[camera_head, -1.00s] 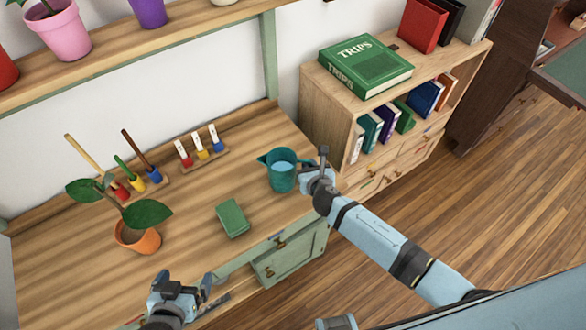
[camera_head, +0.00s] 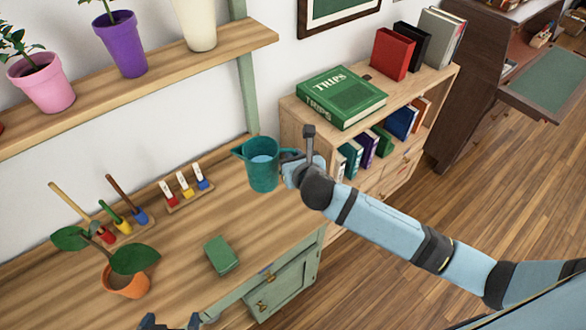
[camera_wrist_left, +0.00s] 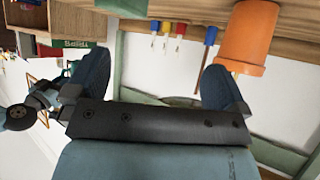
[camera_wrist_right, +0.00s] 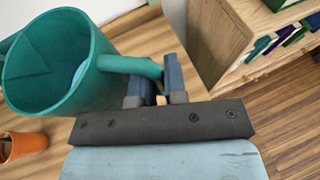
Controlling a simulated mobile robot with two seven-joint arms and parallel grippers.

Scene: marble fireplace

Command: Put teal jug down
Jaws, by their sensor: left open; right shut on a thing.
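The teal jug (camera_head: 262,172) is upright with pale blue liquid showing inside, near the right end of the wooden desk top (camera_head: 190,230). My right gripper (camera_head: 292,163) is shut on its handle, which also shows between the fingers in the right wrist view (camera_wrist_right: 135,66). The jug looks raised a little above the desk, though the exact gap is hard to tell. My left gripper (camera_head: 170,322) is open and empty at the bottom edge of the head view. Its two fingers stand apart in the left wrist view (camera_wrist_left: 155,80).
A green book (camera_head: 221,255) lies on the desk. A potted plant (camera_head: 125,284) and tool racks (camera_head: 185,189) stand to the left. A wooden bookshelf (camera_head: 298,122) is just right of the jug. A plant shelf (camera_head: 150,82) runs above. Desk around the green book is clear.

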